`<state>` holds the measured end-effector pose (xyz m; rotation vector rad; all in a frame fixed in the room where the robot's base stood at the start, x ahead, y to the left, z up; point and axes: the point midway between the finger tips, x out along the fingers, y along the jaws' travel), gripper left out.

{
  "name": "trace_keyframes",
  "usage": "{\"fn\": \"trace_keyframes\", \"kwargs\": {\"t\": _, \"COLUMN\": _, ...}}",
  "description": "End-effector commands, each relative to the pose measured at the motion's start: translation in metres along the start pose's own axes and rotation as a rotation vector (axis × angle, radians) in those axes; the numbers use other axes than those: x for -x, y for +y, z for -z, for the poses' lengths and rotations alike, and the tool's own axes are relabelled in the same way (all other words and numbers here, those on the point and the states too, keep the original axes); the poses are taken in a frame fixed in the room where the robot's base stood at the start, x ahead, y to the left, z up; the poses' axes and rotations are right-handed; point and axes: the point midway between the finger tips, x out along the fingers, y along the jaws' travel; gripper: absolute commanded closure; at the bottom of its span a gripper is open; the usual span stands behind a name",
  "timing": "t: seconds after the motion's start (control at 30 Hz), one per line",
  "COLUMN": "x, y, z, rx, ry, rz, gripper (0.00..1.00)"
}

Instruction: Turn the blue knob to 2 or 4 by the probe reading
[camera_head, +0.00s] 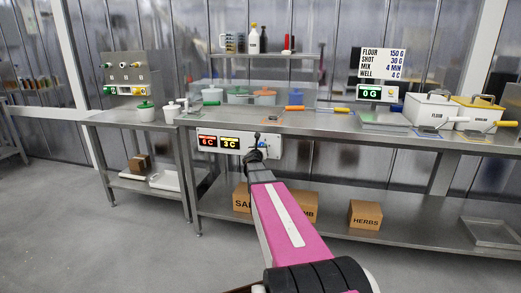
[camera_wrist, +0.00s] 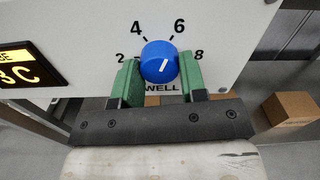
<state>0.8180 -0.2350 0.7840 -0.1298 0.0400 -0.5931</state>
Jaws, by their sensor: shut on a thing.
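The blue knob (camera_wrist: 159,62) fills the middle of the wrist view, on a white panel marked 2, 4, 6 and 8, with WELL below it. The green fingers of my gripper (camera_wrist: 160,80) are shut on it, one at each side. A white mark lies on the lower right of the knob's face, pointing at none of the numbers clearly. A yellow display (camera_head: 229,142) there reads 3 C, and also shows at the wrist view's left (camera_wrist: 18,73). A red display (camera_head: 207,141) reads 6 C.
The steel bench (camera_head: 330,124) runs above the panel. A sign (camera_head: 381,65) lists WELL 4 C. A scale display (camera_head: 370,92) reads 0 G. White bins (camera_head: 430,110) stand at the right. Cardboard boxes (camera_head: 365,214) sit on the lower shelf. The floor at left is clear.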

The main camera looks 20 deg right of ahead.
Motion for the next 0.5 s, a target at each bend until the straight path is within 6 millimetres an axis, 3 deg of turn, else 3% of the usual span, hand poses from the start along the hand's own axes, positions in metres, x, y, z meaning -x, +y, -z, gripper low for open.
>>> {"fn": "trace_keyframes", "kwargs": {"t": 0.5, "x": -0.0001, "y": -0.0013, "z": -0.0004, "rx": 0.468, "ry": 0.0, "rz": 0.001, "gripper": 0.85}}
